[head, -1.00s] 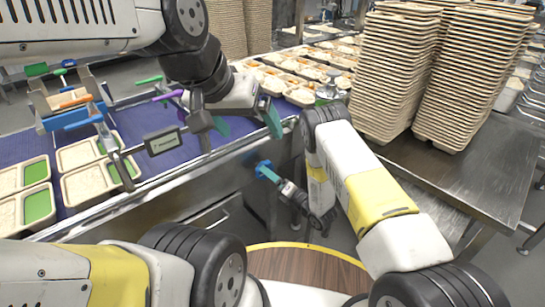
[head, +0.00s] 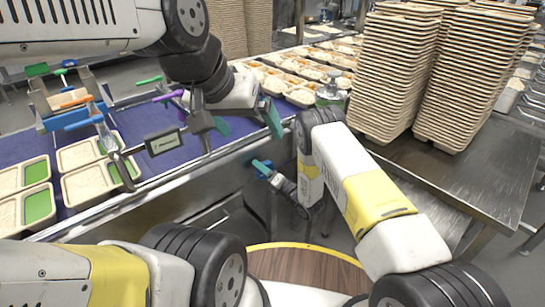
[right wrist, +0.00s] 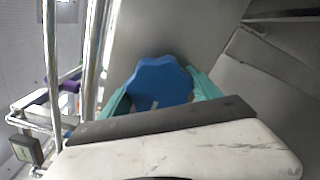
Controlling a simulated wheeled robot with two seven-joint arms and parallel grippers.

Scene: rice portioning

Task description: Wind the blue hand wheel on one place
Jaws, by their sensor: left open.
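The blue hand wheel (head: 264,174) is on the front side of the conveyor machine, below the belt's edge. My right gripper (head: 262,168) is at it, with the arm reaching in from the right. In the right wrist view the lobed blue wheel (right wrist: 160,82) lies between the two teal fingers, one along each side, and I see no clear gap. The fingertips are partly hidden behind the wheel. My left gripper (head: 247,122) is open and empty above the conveyor's front rail, its teal fingers apart.
The purple-blue belt (head: 165,150) carries rice trays (head: 88,183) at the left and more filled trays at the back. A dispenser frame with coloured handles (head: 88,115) stands over the belt. Tall tray stacks (head: 400,75) stand on a steel table (head: 460,190) at the right.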

